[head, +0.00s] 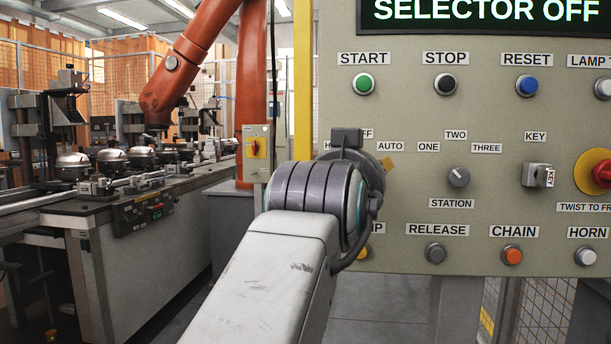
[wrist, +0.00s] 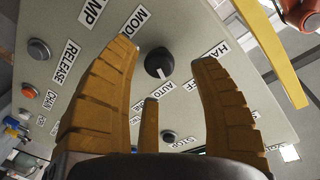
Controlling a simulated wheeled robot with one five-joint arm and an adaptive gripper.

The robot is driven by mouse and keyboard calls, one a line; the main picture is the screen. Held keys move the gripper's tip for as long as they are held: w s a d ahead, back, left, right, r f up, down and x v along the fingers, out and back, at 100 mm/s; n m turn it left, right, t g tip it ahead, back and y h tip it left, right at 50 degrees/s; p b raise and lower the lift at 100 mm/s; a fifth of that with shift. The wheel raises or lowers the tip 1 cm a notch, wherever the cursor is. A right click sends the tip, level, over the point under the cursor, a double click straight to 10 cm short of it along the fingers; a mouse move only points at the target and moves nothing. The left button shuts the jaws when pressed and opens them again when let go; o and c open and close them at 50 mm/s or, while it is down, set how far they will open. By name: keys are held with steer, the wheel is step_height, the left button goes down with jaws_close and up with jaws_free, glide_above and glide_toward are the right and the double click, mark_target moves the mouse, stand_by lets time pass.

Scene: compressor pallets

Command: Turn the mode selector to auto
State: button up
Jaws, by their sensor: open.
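The mode selector is a round black knob (wrist: 158,62) with a white mark in the wrist view, on the beige panel (wrist: 190,20). The mark points down and right, between the HAND (wrist: 220,50) and AUTO (wrist: 174,84) labels. In the head view my arm hides the knob, and a bit of tan finger (head: 388,163) shows. The display (head: 485,12) reads SELECTOR OFF.
Close around are the station selector (head: 458,177), key switch (head: 537,175), start button (head: 363,84), release button (head: 436,253) and red emergency stop (head: 601,173). A yellow post (head: 303,80) stands left of the panel. An orange robot arm (head: 190,65) and conveyor line stand further left.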

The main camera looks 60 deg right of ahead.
steer(key=s+a, duration=0.1)
steer(key=a, duration=0.7)
steer(key=shift+s+r, duration=0.2)
steer(key=shift+r, duration=0.1)
step_height(320, 180, up, 8)
steer(key=p, duration=0.9)
steer(key=d+f+n+y+p, duration=0.2)
steer(key=d+f+n+p, duration=0.15)
steer(key=f+p, duration=0.7)
steer(key=shift+w+d+r+n+h+b, duration=0.4)
steer(key=shift+d+n, duration=0.2)
steer(key=shift+d, duration=0.8)
steer(key=shift+w+d+r+n+h+b, duration=0.25)
steer(key=shift+d+n+h+b, duration=0.3)
steer(key=shift+d, duration=0.8)
steer(key=shift+w+d+r+n+h+b, duration=0.3)
steer(key=shift+d+n, duration=0.4)
steer(key=shift+d, duration=0.7)
steer(key=shift+c, duration=0.3)
